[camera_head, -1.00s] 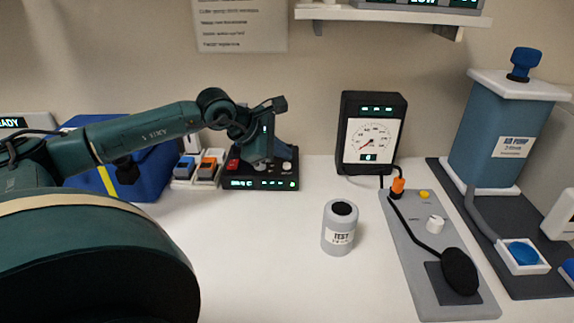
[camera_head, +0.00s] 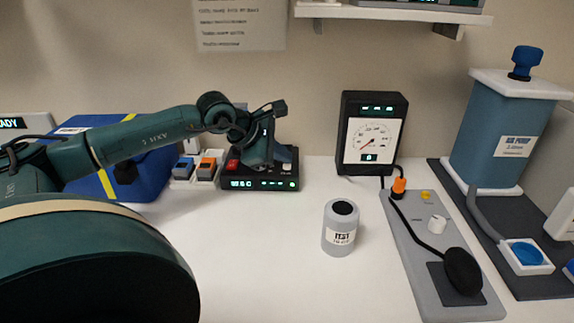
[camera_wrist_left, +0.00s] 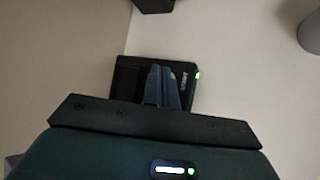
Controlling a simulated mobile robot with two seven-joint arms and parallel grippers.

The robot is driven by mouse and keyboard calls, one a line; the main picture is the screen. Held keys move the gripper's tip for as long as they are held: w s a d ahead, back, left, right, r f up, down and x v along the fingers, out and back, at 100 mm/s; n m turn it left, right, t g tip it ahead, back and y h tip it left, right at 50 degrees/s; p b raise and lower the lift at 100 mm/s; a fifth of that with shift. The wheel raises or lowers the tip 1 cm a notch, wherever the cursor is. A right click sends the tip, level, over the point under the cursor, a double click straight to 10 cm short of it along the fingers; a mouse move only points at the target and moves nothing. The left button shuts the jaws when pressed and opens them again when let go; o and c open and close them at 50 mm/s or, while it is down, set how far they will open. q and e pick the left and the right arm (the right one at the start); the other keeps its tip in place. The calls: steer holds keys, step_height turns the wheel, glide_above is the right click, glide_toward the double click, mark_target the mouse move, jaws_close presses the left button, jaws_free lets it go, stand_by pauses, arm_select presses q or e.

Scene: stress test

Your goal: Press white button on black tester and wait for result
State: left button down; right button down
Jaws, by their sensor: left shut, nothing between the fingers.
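The black tester (camera_head: 238,184) stands at the back of the white table, with a lit green display and a green light on its front. A red button (camera_head: 232,165) shows at the left of its top. My left gripper (camera_head: 271,164) is shut and empty, pointing down over the right part of the tester's top. The white button is hidden behind the gripper, so I cannot tell whether the fingertips touch it. In the left wrist view, the shut fingers (camera_wrist_left: 163,75) lie over the black tester (camera_wrist_left: 128,79). My right gripper is not in view.
A grey TEST canister (camera_head: 339,240) stands on the table in front of a black gauge box (camera_head: 371,105). Small blue and orange switches (camera_head: 207,168) and a blue case (camera_head: 140,180) are left of the tester. A grey panel (camera_head: 415,235) lies at right. The front middle table is clear.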

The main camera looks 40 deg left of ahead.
mark_target(282, 169)
arm_select(q)
steer(key=shift+f, duration=0.3)
steer(key=shift+r, duration=0.1)
stand_by(0.3)
steer(key=shift+r, duration=0.85)
step_height(282, 169, up, 5)
steer(key=p, duration=0.2)
steer(key=shift+p, duration=0.35)
stand_by(0.5)
